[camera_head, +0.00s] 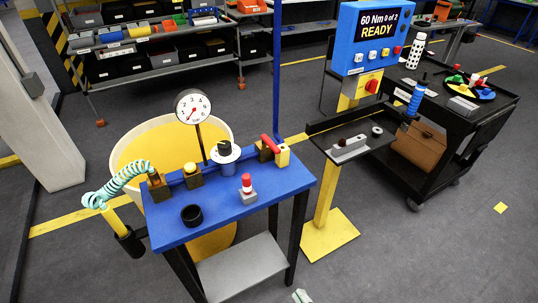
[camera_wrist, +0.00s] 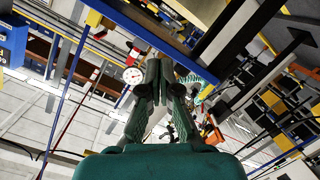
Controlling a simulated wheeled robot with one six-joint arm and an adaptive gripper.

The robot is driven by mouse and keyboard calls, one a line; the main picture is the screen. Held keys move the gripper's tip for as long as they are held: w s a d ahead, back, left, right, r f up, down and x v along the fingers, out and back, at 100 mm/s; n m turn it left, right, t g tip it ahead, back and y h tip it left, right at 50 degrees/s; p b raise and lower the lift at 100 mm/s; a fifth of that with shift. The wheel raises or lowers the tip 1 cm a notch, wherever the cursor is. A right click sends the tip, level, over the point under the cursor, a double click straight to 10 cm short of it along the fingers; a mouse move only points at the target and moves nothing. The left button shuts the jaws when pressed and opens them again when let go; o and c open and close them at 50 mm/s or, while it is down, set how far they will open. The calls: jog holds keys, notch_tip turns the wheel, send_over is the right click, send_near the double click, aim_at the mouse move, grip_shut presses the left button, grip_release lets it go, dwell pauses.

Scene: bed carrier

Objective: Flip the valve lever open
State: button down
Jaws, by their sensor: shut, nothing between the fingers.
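A red valve lever (camera_head: 270,144) stands tilted on a dark brass valve body (camera_head: 264,152) at the back right of the blue bench (camera_head: 228,214). A small yellow block (camera_head: 282,156) is right beside it. My gripper (camera_wrist: 157,82) shows in the wrist view, its dark green fingers shut and empty. The gripper is apart from the lever. The wrist view is strongly tilted; a blue edge crosses its top and a white dial gauge (camera_wrist: 132,75) shows behind the fingers. I cannot clearly tell the lever there.
A yellow post with a blue display (camera_head: 369,38) and a black cart (camera_head: 457,110) stand to the right. Floor in front is open.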

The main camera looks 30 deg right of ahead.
aim_at(270, 146)
jog(key=w+d+r+n+h, duration=0.1)
jog(key=w+r+n, duration=0.3)
jog(key=w, duration=0.8)
jog(key=w+d+r+n+t+h, duration=0.1)
jog(key=w+d+r+n+h, duration=0.1)
jog(key=w+r, duration=0.6)
jog(key=w+d+n, duration=0.1)
jog(key=w+n, duration=0.1)
jog(key=w, duration=0.2)
jog(key=shift+w+r+n+t, duration=0.15)
jog(key=shift+w+n+t, duration=0.15)
jog(key=shift+w, duration=0.05)
jog(key=shift+w, duration=0.1)
jog(key=w, duration=0.3)
jog(key=w+d, duration=0.1)
jog(key=w, duration=0.2)
jog(key=w+d, duration=0.1)
jog(key=w, duration=0.3)
jog(key=shift+s+d, duration=0.15)
jog(key=shift+d, duration=1.8)
